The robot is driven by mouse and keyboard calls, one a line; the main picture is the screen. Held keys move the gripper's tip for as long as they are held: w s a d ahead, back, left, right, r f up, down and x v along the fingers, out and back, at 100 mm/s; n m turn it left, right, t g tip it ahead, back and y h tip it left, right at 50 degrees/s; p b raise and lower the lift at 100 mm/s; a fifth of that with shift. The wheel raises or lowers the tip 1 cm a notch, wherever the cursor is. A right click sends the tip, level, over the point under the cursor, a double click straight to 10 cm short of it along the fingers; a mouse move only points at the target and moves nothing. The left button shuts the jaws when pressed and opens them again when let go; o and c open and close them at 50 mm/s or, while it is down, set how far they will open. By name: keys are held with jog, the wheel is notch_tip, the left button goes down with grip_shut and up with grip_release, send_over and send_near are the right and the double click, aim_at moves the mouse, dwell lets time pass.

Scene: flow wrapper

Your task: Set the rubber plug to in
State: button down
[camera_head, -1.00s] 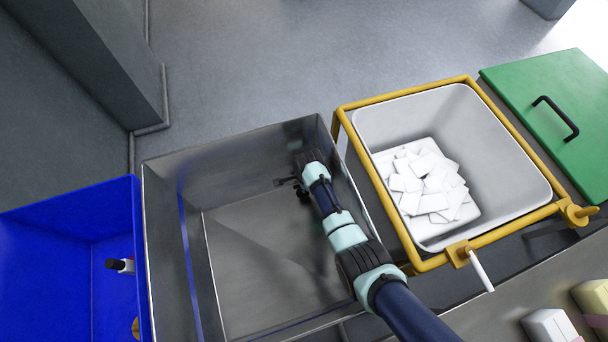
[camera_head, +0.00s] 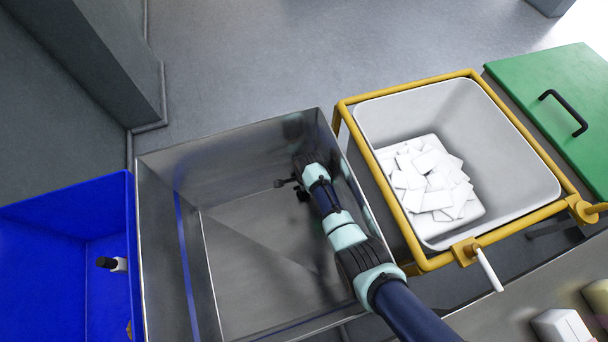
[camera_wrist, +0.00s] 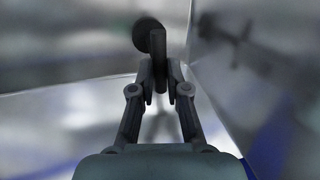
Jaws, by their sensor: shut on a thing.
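My gripper (camera_head: 296,186) is inside the steel basin (camera_head: 228,146), near its far right corner. In the wrist view its two fingers (camera_wrist: 160,80) are closed on a dark upright bar, which I take to be part of the rubber plug (camera_wrist: 159,45). A dark round piece (camera_wrist: 147,34) shows just beyond the fingertips, at the bar's upper left. In the head view a small dark piece (camera_head: 280,183) sticks out to the left of the gripper. The wrist view is blurred, and I cannot tell whether the plug is seated in a drain.
A blue bin (camera_head: 60,235) holding a small black-capped bottle (camera_head: 112,264) stands left of the basin. A white tub (camera_head: 500,140) of white pieces in a yellow frame (camera_head: 420,88) stands right. A green lid (camera_head: 550,85) lies beyond it. The basin's bare floor is clear.

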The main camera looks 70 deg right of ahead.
jog(key=shift+s+a+f, duration=0.15)
jog(key=shift+a+f, duration=0.05)
jog(key=shift+f, duration=0.35)
jog(key=c, duration=1.2)
grip_release()
jog(key=shift+d, duration=0.15)
jog(key=shift+o, duration=0.2)
jog(key=shift+r, duration=0.1)
jog(key=shift+r+p, duration=0.4)
notch_tip(320, 180, up, 32)
jog(key=s+p, duration=0.1)
jog(key=p, duration=2.7)
jog(key=shift+a, duration=0.35)
jog(key=shift+s, duration=0.1)
